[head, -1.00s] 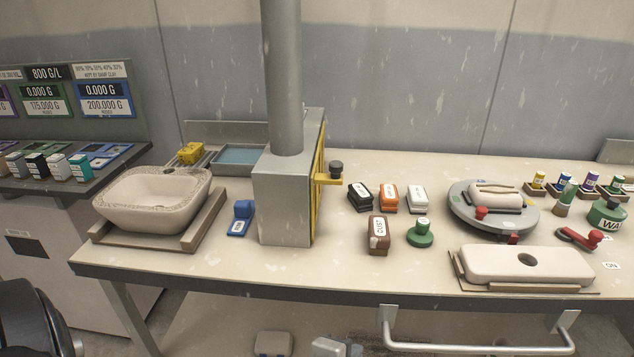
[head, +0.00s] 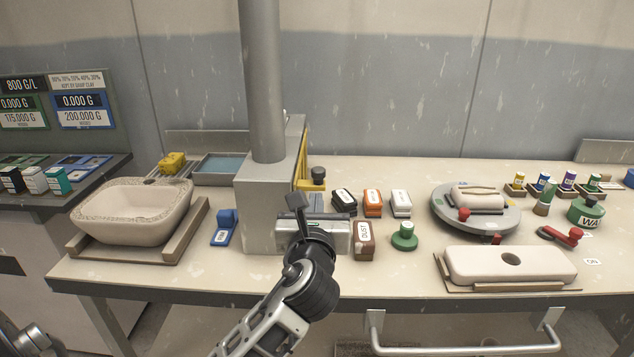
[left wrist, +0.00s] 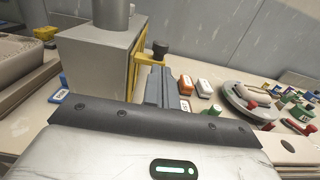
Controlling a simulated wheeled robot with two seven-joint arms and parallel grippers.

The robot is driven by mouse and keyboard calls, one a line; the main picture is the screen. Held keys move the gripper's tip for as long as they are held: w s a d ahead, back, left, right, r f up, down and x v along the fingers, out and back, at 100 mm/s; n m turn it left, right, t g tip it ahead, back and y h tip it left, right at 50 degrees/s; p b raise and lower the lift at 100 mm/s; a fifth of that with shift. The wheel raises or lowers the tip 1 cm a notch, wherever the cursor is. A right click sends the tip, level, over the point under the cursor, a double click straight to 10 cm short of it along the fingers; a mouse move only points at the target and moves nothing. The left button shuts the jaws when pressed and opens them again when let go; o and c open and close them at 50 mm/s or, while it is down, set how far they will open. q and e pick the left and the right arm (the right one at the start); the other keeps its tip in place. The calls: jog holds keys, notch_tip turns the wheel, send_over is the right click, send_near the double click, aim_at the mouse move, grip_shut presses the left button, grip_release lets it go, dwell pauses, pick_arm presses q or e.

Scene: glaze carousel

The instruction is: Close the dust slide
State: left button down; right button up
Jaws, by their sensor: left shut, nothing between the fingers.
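The dust slide is a yellow plate with a dark round knob (head: 318,174) on the right side of the grey duct box (head: 262,205). Its yellow handle sticks out to the right of the box. In the left wrist view the knob (left wrist: 160,48) shows just beyond the fingers. My left gripper (head: 314,202) is shut and empty, in front of the slide and near the box's right front edge. Its fingers (left wrist: 160,80) point towards the knob, seemingly apart from it. The gripper and arm hide the slide's lower part. My right gripper is out of view.
Black, orange and white blocks (head: 372,202) and a brown "DUST" block (head: 364,240) stand close right of the gripper. A green knob (head: 404,237), a grey turntable (head: 475,222) and a blue block (head: 224,228) are nearby. A basin (head: 130,215) stands left.

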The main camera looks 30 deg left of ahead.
aim_at(318, 176)
pick_arm(q)
jog(key=x, duration=0.6)
jog(key=shift+w+a+p, duration=0.3)
jog(key=shift+w+a, duration=0.05)
jog(key=shift+w, duration=0.25)
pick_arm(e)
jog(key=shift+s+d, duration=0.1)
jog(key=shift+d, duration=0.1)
pick_arm(q)
jog(key=shift+w, duration=0.1)
